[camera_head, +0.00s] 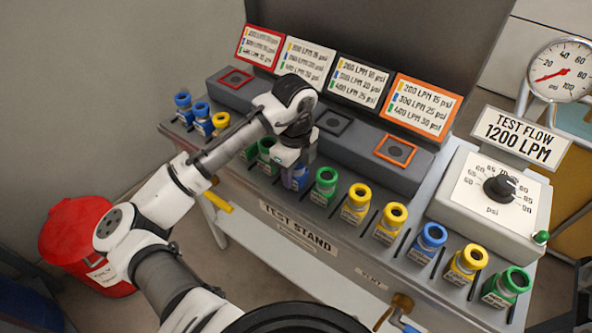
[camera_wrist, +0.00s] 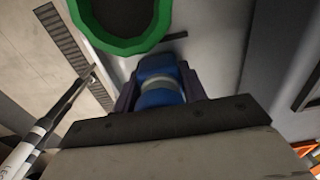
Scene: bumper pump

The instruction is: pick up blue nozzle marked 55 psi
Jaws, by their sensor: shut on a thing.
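A row of blue, yellow and green nozzles stands along the front of the test stand (camera_head: 330,245). My gripper (camera_head: 293,178) reaches down into this row, left of a green nozzle (camera_head: 325,184). It is shut on a blue nozzle (camera_head: 298,181), which shows between the fingers in the wrist view (camera_wrist: 160,80). The psi marking on the held nozzle cannot be read. Whether it still sits in its slot cannot be told. Other blue nozzles stand at the far left (camera_head: 184,104) and right of the middle (camera_head: 431,238).
A green nozzle rim (camera_wrist: 125,30) is close beside the held nozzle in the wrist view. Yellow nozzles (camera_head: 357,202) stand to the right. Sign boards (camera_head: 360,82) rise behind. A psi dial box (camera_head: 470,205) is at right, and a red bucket (camera_head: 75,235) stands on the floor at left.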

